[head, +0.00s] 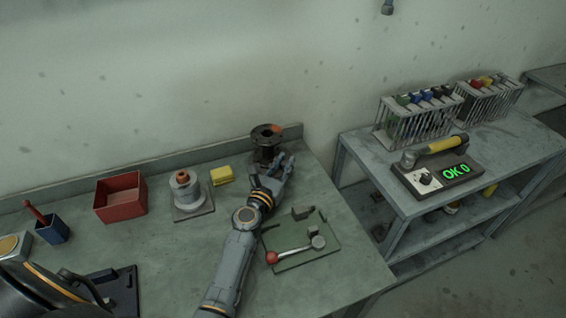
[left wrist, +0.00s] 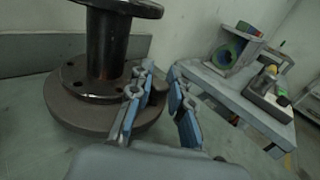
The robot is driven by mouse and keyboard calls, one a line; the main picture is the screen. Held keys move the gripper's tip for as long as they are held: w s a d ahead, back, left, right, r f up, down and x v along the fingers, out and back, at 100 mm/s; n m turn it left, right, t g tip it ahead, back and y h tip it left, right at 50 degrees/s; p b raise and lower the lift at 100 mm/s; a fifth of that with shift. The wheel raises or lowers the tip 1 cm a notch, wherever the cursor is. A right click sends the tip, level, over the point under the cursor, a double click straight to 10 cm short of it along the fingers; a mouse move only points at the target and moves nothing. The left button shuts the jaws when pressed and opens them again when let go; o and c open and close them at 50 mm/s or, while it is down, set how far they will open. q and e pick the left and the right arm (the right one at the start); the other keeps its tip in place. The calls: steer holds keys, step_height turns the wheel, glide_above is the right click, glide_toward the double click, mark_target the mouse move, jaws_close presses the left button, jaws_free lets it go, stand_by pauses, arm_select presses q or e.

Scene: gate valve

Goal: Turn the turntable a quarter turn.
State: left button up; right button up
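A dark flanged spool (head: 267,148) with an orange mark on its top flange stands at the back right corner of the bench. In the left wrist view its pipe and wide round base flange (left wrist: 85,115) with bolt holes fill the left side. My left gripper (head: 283,162) is just right of and in front of the spool. One finger overlaps the base's right edge; contact cannot be told. My right gripper is not in view.
A green plate with a red-knobbed lever (head: 288,254) lies in front right on the bench. A yellow block (head: 222,175), a grey stacked part (head: 181,188) and a red bin (head: 121,199) stand left. A shelf cart (head: 365,165) with an "OK 0" device (head: 437,179) stands right.

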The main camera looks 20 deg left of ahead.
arm_select(q)
steer(key=o, duration=0.3)
steer(key=shift+o, duration=0.2)
steer(key=shift+s, duration=0.1)
steer(key=s, duration=1.2)
steer(key=shift+w, duration=0.1)
